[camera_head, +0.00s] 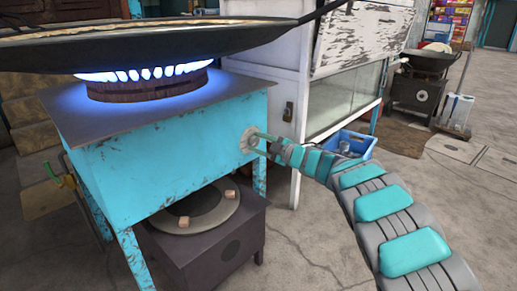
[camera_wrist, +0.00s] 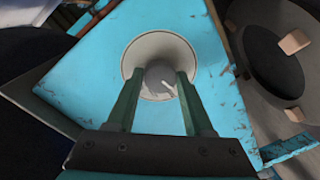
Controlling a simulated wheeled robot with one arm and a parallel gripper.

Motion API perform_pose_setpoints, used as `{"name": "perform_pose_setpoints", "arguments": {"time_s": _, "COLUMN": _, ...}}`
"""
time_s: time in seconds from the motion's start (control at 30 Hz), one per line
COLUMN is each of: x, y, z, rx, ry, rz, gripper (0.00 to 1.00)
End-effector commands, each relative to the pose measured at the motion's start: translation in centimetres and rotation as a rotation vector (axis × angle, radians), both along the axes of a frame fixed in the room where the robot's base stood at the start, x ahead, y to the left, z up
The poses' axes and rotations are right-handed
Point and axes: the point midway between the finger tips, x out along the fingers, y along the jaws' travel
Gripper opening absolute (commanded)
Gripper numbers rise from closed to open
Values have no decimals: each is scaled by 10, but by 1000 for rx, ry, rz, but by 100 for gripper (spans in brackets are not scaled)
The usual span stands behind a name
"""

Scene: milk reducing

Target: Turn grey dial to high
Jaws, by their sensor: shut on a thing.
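The grey dial (camera_wrist: 161,79) sits at the middle of a pale round plate (camera_wrist: 160,50) on the turquoise side panel of the stove (camera_head: 165,135). A short white mark shows on the dial, pointing to the lower right in the wrist view. My gripper (camera_wrist: 155,84) is shut on the dial, one finger on each side of it. In the head view my gripper (camera_head: 254,140) reaches the plate on the panel from the right, and the dial is mostly hidden by the fingers. Blue flames (camera_head: 145,73) burn at the burner under a wide dark pan (camera_head: 150,45).
A dark lower unit (camera_head: 228,245) with a round top stands below the stove. A blue crate (camera_head: 348,146) and a white glass-sided cabinet (camera_head: 300,85) stand behind my arm. Open floor (camera_head: 310,240) lies in front and to the right.

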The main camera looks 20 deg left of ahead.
Motion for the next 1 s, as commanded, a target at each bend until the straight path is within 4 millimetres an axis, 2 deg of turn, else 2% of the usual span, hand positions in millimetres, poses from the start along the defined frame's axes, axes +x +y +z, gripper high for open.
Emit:
{"name": "perform_pose_setpoints", "arguments": {"time_s": 0.03, "x": 0, "y": 0, "z": -5, "rx": -18, "ry": -35, "rz": 1, "gripper": 0}}
{"name": "perform_pose_setpoints", "arguments": {"time_s": 0.4, "x": -2, "y": 1, "z": -3, "rx": -97, "ry": -230, "rz": 4, "gripper": 0}}
{"name": "perform_pose_setpoints", "arguments": {"time_s": 1.0, "x": -2, "y": 1, "z": -1, "rx": -120, "ry": -285, "rz": 4, "gripper": 0}}
